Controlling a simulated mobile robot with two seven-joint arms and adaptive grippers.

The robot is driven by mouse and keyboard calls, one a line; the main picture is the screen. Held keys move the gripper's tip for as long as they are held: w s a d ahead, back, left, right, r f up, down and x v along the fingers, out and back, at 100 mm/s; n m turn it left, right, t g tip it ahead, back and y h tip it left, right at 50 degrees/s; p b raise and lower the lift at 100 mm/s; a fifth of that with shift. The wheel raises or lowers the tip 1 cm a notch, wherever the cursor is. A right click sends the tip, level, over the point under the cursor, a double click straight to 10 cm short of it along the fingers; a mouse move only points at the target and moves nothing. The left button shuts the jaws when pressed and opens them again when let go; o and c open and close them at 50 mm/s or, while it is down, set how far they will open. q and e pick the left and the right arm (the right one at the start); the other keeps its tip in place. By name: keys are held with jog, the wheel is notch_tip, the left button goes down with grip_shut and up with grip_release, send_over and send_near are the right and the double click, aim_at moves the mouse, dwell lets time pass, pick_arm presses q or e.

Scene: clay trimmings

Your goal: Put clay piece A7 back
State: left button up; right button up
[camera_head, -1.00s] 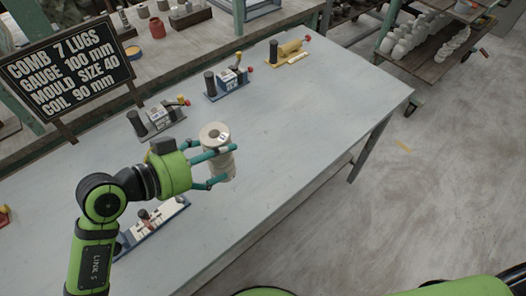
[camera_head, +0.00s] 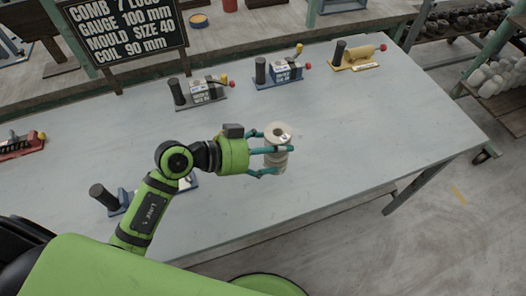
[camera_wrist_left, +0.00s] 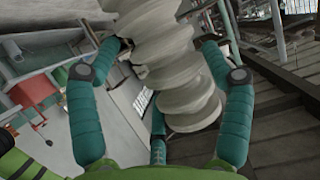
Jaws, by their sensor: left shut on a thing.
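A pale, ribbed, spool-like clay piece (camera_head: 278,133) is held above the grey table (camera_head: 340,125). It has a round hole in its top and a small dark mark that I cannot read as A7. My left gripper (camera_head: 279,160) is shut around the piece's side, with teal fingers on both sides. The piece stands nearly upright in the head view. In the left wrist view the ribbed clay piece (camera_wrist_left: 170,70) fills the middle between the fingers of the left gripper (camera_wrist_left: 165,60). My right gripper is not in view.
Along the table's back stand a grey fixture (camera_head: 205,93), a blue fixture (camera_head: 283,72) and a yellow fixture (camera_head: 358,58). A red fixture (camera_head: 18,147) lies at far left. Another blue fixture (camera_head: 112,202) is partly behind my arm. A black sign (camera_head: 125,32) stands behind.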

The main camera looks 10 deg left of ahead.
pick_arm(q)
jog(key=shift+w+a+f+b, duration=0.15)
jog(key=shift+w+a+f, duration=0.5)
jog(key=shift+f, duration=0.55)
jog(key=shift+w+a+f+b, duration=0.2)
jog(key=shift+w+a+f, duration=0.5)
jog(key=shift+f, duration=0.5)
jog(key=shift+w+a+f+b, duration=0.15)
jog(key=shift+w+a+f, duration=0.3)
jog(key=shift+w+f, duration=0.55)
jog(key=shift+s+f, duration=0.15)
jog(key=shift+s, duration=0.05)
jog(key=o, duration=1.6)
jog(key=shift+s+f, duration=0.1)
jog(key=shift+f, duration=0.15)
